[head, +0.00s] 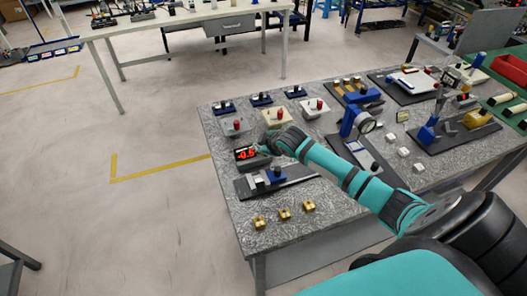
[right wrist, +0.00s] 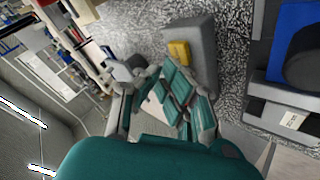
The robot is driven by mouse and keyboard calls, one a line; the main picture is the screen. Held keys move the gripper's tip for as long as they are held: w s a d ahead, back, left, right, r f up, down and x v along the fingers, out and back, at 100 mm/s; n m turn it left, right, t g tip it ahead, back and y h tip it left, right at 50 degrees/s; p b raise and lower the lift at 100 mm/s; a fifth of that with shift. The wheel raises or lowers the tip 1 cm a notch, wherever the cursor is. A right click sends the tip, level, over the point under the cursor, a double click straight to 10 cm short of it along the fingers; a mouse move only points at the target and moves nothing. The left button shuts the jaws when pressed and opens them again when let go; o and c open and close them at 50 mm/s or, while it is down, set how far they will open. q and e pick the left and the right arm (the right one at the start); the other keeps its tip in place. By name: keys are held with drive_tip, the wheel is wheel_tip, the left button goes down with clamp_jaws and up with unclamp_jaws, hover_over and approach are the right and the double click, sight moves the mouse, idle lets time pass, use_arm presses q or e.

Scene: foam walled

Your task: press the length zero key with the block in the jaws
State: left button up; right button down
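A small grey readout box (head: 247,155) with red digits that look like -0.5 sits near the table's left edge. In the right wrist view, a grey box (right wrist: 203,45) carries a yellow key (right wrist: 179,51). My right gripper (head: 264,149) is beside the readout, at the end of the teal arm. Teal and dark parts crowd between the fingers, so I cannot make out a block or the jaw gap. My left gripper is not in view.
A blue-headed gauge (head: 268,178) lies on a dark mat in front of the readout. Several brass blocks (head: 284,214) stand near the front edge. Red-knobbed devices (head: 278,116) stand behind, and a blue dial stand (head: 352,117) is to the right.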

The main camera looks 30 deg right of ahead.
drive_tip(key=shift+s+d+f, duration=0.1)
drive_tip(key=shift+f, duration=0.55)
idle(0.3)
drive_tip(key=shift+r, duration=0.1)
drive_tip(key=shift+d+r+p, duration=0.15)
drive_tip(key=shift+r+p, duration=0.65)
drive_tip(key=shift+w, duration=0.2)
drive_tip(key=shift+r, duration=0.2)
wheel_tip(320, 180, up, 5)
drive_tip(key=p, duration=0.5)
drive_tip(key=shift+f, duration=0.1)
drive_tip(key=shift+f, duration=0.1)
